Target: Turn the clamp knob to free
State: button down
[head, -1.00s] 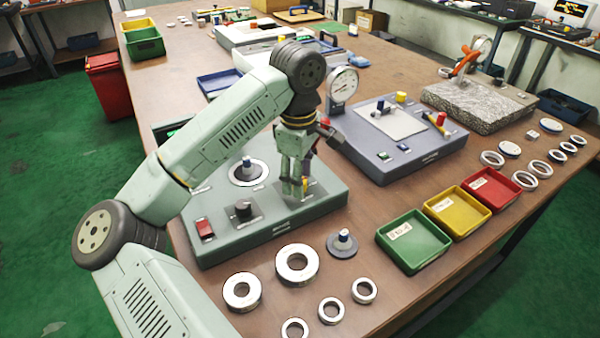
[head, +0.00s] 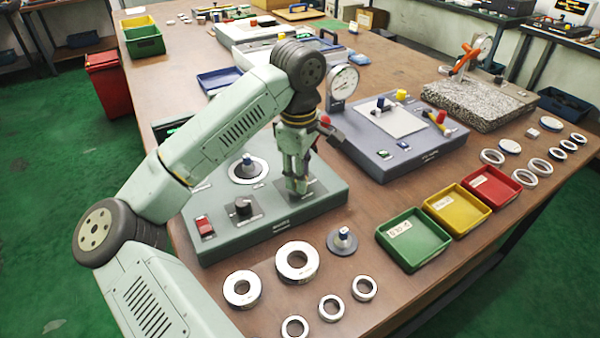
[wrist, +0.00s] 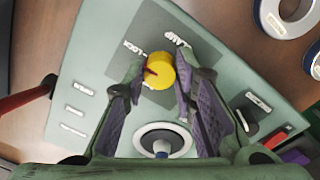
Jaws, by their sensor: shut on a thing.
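The yellow clamp knob (wrist: 160,72) sits on a grey plate on the green-grey fixture (head: 270,222). In the wrist view it is between my gripper's two fingertips (wrist: 158,76), which close on its sides. A dark mark on the knob points left, towards the printed word LOCK (wrist: 133,50). Other lettering by the knob is partly hidden. In the head view my gripper (head: 299,188) is low over the fixture's right part, and its fingers hide the knob.
A ring with a blue-topped post (head: 248,168), a black knob (head: 243,207) and a red switch (head: 205,226) are on the same fixture. Loose metal rings (head: 297,262) lie in front. Green (head: 414,244), yellow and red trays stand at the right.

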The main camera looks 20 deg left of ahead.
jog(key=shift+f+n+b, duration=0.1)
jog(key=shift+n+b, duration=0.2)
jog(key=shift+b, duration=0.2)
jog(key=n+b, duration=0.2)
jog(key=shift+f+n+b, duration=0.1)
jog(key=shift+n+b, duration=0.3)
jog(key=n+b, duration=0.3)
jog(key=n, duration=0.2)
jog(key=n+b, duration=0.2)
jog(key=n, duration=0.3)
jog(key=shift+w, duration=0.1)
jog(key=shift+r+n+b, duration=0.2)
jog(key=shift+n+b, duration=0.5)
jog(key=shift+n, duration=1.6)
jog(key=c, duration=1.3)
grip_release()
